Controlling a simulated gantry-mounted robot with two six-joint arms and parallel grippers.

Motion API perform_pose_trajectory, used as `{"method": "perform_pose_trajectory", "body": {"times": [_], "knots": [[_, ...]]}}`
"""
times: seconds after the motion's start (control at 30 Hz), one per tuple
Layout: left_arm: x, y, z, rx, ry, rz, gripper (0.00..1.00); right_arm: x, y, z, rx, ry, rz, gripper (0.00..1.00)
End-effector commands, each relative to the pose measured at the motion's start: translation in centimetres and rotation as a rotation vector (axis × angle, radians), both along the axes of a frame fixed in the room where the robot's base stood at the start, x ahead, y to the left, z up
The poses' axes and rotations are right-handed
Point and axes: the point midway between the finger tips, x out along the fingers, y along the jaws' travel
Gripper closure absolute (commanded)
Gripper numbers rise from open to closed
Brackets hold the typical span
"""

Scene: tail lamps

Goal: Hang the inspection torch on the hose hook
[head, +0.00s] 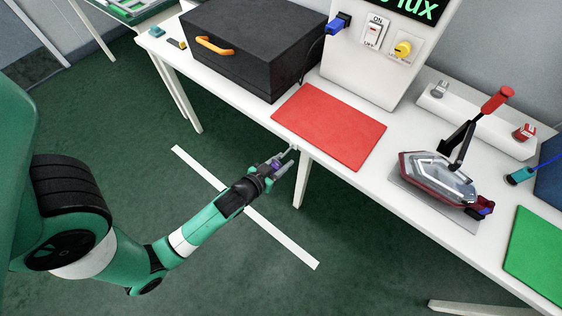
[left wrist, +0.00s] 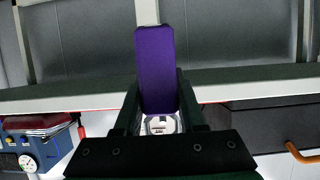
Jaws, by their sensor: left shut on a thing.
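My left gripper (head: 282,162) is out in front of the table's front edge, near the red mat's left front corner. It is shut on a purple thing, which I take to be the inspection torch (head: 275,164). In the left wrist view the torch (left wrist: 155,65) shows as a long purple block between the fingers. A small shiny metal part (left wrist: 160,124) shows at its lower end there. A small pale piece (head: 294,148) is at the table edge by the fingertips. I cannot tell whether it is the hose hook or whether the torch touches it. My right gripper is out of view.
The white table (head: 236,92) carries a black box (head: 250,48) with an orange handle, a red mat (head: 330,125), a switch panel (head: 370,60), a clamped lamp (head: 440,178) and a green mat (head: 537,255). Open floor lies before the table.

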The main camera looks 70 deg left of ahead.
Motion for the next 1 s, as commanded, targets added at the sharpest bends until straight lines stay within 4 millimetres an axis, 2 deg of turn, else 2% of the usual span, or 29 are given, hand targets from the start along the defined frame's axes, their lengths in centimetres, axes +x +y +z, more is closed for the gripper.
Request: {"method": "perform_pose_trajectory", "body": {"times": [0.63,1.0], "knots": [[1.9,1.3,0.1,0.001,-0.001,0.001,1.0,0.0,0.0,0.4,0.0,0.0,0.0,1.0],[2.1,1.3,0.0,0.001,0.0,0.0,1.0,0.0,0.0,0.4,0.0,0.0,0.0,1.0]]}}
